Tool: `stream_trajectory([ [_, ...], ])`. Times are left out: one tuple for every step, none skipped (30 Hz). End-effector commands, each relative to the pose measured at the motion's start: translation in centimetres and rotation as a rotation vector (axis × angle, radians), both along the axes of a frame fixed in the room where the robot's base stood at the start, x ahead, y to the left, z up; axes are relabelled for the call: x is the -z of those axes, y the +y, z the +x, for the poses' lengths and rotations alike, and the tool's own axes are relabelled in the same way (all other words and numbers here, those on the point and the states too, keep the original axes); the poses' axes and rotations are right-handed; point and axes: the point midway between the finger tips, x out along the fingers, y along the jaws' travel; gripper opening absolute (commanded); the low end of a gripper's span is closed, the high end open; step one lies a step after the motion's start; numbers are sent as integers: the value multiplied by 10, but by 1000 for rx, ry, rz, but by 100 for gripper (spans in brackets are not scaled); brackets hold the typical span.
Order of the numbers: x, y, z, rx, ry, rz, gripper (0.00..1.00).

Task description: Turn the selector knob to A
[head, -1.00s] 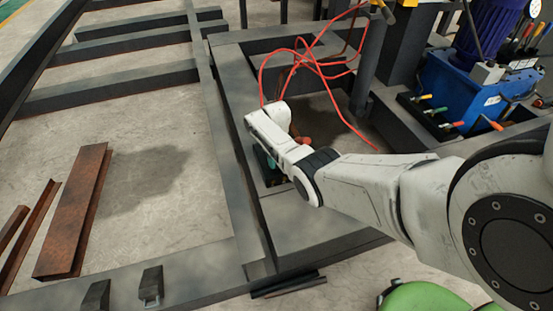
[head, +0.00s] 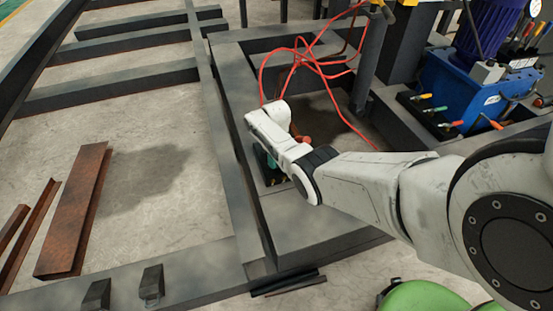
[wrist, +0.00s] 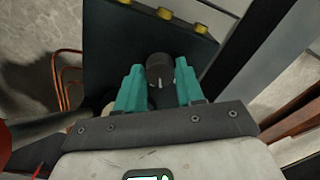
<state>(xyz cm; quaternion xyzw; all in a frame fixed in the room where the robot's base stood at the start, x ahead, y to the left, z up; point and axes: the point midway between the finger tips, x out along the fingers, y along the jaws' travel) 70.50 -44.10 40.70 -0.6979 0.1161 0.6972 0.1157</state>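The selector knob (wrist: 160,72) is dark and round with a pale mark on it. It stands on a dark panel (wrist: 112,42) in the wrist view. My gripper (wrist: 160,84) has teal fingers, one on each side of the knob. The knob nearly fills the space between them, and I cannot tell whether the fingers touch it. No letters by the knob can be read. In the head view my gripper (head: 266,160) points down inside the dark frame, and my arm hides the knob and most of the panel.
Yellow buttons (wrist: 165,13) line the panel's far edge. Red cables (head: 300,62) loop beside my gripper. Dark steel beams (head: 228,165) surround it. A blue machine with levers (head: 465,85) stands at the right. Rusty steel pieces (head: 75,205) lie on the open floor at left.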

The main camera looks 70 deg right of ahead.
Motion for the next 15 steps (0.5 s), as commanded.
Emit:
stream_trajectory([
  [0, 0, 0, 0, -1, 0, 43],
  [0, 0, 0, 0, 0, 0, 45],
  [0, 0, 0, 0, 0, 0, 49],
  [0, 0, 0, 0, 0, 0, 52],
  [0, 0, 0, 0, 0, 0, 55],
  [0, 0, 0, 0, 0, 0, 59],
  [0, 0, 0, 0, 0, 0, 60],
  [0, 0, 0, 0, 1, 0, 60],
  [0, 0, 0, 0, 1, 0, 60],
  [0, 0, 0, 0, 1, 0, 60],
  [0, 0, 0, 1, 1, 0, 60],
  [0, 0, 0, 1, 1, 0, 60],
  [0, 0, 0, 1, 1, 0, 60],
  [-1, 0, 0, 1, 1, 0, 60],
  [-3, 0, 0, 1, 0, 0, 60],
])
